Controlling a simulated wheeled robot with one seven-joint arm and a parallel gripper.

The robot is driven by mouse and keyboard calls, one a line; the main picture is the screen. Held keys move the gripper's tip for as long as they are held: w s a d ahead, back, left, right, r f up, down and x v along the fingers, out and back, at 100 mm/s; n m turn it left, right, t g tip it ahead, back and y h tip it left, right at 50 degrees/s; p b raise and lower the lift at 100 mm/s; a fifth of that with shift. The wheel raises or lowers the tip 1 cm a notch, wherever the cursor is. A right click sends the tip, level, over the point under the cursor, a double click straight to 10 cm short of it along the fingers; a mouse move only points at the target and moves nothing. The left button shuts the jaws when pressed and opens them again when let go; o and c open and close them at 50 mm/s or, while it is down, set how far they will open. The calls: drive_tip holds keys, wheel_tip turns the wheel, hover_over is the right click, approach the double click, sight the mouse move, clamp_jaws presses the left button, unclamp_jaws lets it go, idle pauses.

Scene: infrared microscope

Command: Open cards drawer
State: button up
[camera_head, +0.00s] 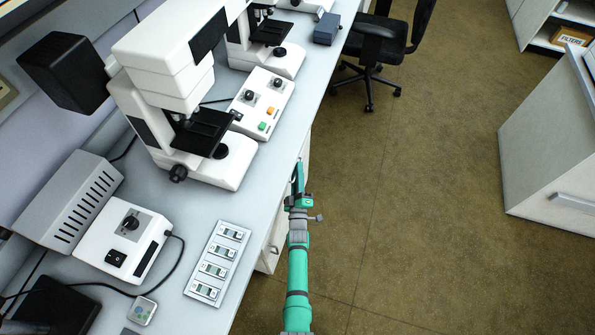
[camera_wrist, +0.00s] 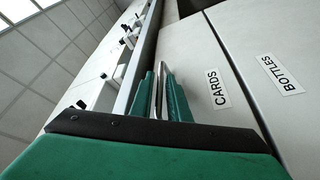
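The cards drawer front (camera_wrist: 203,70) is a pale panel with a "CARDS" label (camera_wrist: 217,88) in the wrist view. My gripper (camera_wrist: 158,85) has green fingers at this front, left of the label. The fingers are close together with a narrow pale, grey strip between them. The drawer looks closed. In the head view my gripper (camera_head: 298,172) is beside the counter's right edge, and the drawer front is hidden below it.
A second front with a "BOTTLES" label (camera_wrist: 283,74) adjoins the cards front. The counter (camera_head: 285,120) holds microscopes (camera_head: 190,100), a control box (camera_head: 262,103) and a slide tray (camera_head: 219,262). A black chair (camera_head: 382,40) stands at the back.

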clamp_jaws()
idle(1.4)
